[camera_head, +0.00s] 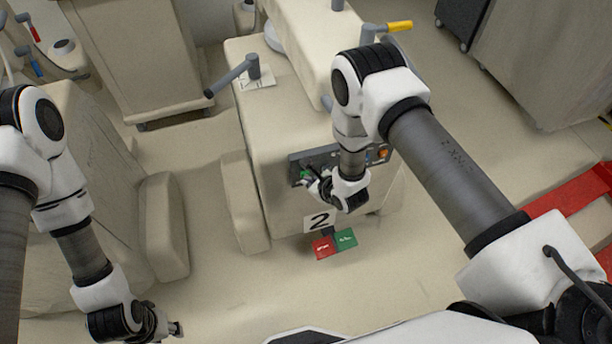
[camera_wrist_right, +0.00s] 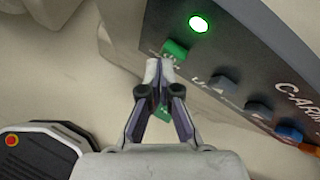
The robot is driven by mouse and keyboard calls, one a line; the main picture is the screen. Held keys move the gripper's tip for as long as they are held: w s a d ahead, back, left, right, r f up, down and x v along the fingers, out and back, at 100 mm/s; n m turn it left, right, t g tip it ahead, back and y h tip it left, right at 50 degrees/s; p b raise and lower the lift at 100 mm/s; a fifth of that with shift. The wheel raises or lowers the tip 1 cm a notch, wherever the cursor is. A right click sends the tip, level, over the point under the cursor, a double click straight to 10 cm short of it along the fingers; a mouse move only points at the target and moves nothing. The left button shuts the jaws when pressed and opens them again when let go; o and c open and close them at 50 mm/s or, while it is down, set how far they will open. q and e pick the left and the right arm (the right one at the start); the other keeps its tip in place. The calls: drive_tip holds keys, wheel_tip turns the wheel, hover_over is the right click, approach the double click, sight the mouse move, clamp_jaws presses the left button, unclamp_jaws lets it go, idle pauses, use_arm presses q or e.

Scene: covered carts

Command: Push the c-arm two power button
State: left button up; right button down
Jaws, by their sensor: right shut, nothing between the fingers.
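The cart marked "2" (camera_head: 319,222) stands in the middle of the head view, with a dark control panel (camera_head: 325,155) on its front. In the right wrist view the panel (camera_wrist_right: 250,60) reads "C-ARM". It has a green button (camera_wrist_right: 174,48) and a lit green lamp (camera_wrist_right: 198,23). My right gripper (camera_wrist_right: 160,66) is shut and empty, its tips right at the green button's lower edge; I cannot tell whether they press it. In the head view this gripper (camera_head: 312,184) is at the panel's left end. My left gripper (camera_head: 174,329) hangs low at left, away from the cart.
Grey buttons (camera_wrist_right: 222,80) and an orange knob (camera_wrist_right: 289,132) sit further right on the panel. Other covered carts stand behind and at right. A red frame (camera_head: 570,206) is at the right edge.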

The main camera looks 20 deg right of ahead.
drive_tip(key=shift+w, duration=0.25)
idle(0.4)
drive_tip(key=shift+s, duration=0.1)
drive_tip(key=shift+s+p, duration=0.3)
drive_tip(key=shift+s, duration=0.3)
drive_tip(key=s+p, duration=0.2)
drive_tip(key=s, duration=0.4)
drive_tip(key=shift+d, duration=0.1)
idle(1.1)
